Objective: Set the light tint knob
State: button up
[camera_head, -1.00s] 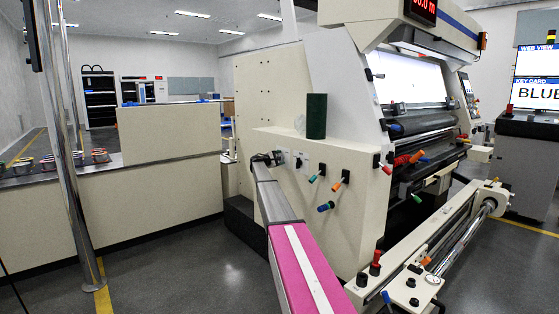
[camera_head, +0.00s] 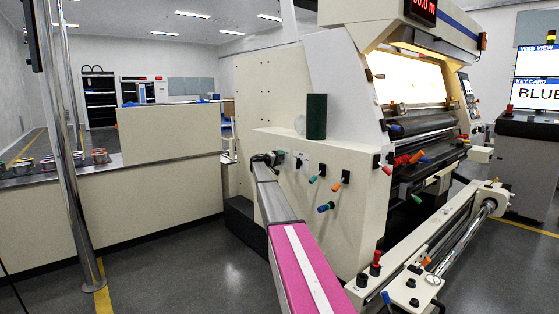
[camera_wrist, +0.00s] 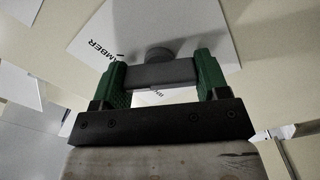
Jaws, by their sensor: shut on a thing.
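The light tint knob (camera_wrist: 160,74) is a dark grey bar with a round hub, on a white plate (camera_wrist: 195,25) that reads "AMBER". A second word on the plate is mostly hidden behind the knob. In the wrist view my gripper (camera_wrist: 161,78) has its green fingers shut on the two ends of the bar. In the head view my gripper (camera_head: 276,158) is at the cream side panel of the machine (camera_head: 330,210) and hides most of the knob. The inspection light panel (camera_head: 415,78) glows warm yellow-white.
Another black switch (camera_head: 299,164) sits just right of my gripper. Green, orange and blue handled levers (camera_head: 340,180) stick out further right. A dark green cylinder (camera_head: 316,116) stands on the ledge above. A low cream counter (camera_head: 170,190) is to the left.

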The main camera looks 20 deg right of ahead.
jog(key=m, duration=0.3)
jog(key=shift+s+m, duration=0.1)
jog(key=shift+m, duration=0.2)
dwell(0.5)
jog(key=o, duration=0.9)
jog(key=shift+o, duration=0.2)
jog(key=shift+a, duration=0.15)
jog(key=v, duration=1)
jog(key=shift+a, duration=0.3)
jog(key=shift+s, duration=0.15)
